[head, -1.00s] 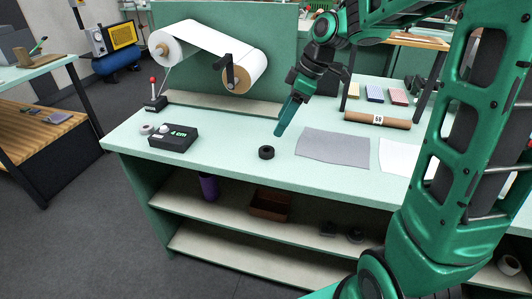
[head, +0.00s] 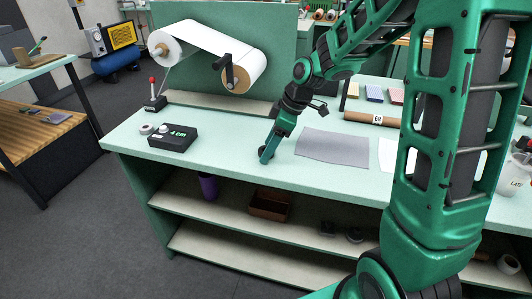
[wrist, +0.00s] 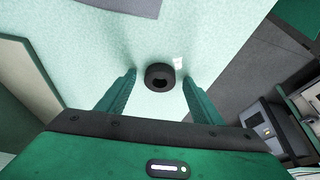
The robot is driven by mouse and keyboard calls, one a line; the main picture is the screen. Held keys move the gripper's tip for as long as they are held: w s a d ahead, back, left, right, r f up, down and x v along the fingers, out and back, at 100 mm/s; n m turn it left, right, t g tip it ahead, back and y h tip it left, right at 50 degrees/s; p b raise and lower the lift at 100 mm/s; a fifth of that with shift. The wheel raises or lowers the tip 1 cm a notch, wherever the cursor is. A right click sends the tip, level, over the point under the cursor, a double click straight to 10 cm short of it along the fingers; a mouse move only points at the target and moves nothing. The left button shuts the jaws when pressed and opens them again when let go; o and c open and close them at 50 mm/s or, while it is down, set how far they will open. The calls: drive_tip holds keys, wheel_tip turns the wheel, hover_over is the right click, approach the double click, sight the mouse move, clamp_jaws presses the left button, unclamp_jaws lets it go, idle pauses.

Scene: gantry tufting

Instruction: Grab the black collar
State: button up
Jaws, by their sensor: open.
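The black collar (wrist: 159,76) is a short dark ring lying on the pale green bench top. In the wrist view it sits between and a little beyond the two green fingertips, with a gap on both sides. My gripper (wrist: 158,92) is open and empty, pointing down at the bench. In the head view my gripper (head: 265,156) is low over the bench's front part and hides most or all of the collar.
A grey sheet (head: 332,148) lies just right of my gripper. A cardboard tube (head: 371,117) and the paper roll stand (head: 229,75) are farther back.

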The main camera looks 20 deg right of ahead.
drive_tip(key=c, duration=1.1)
drive_tip(key=shift+c, duration=0.2)
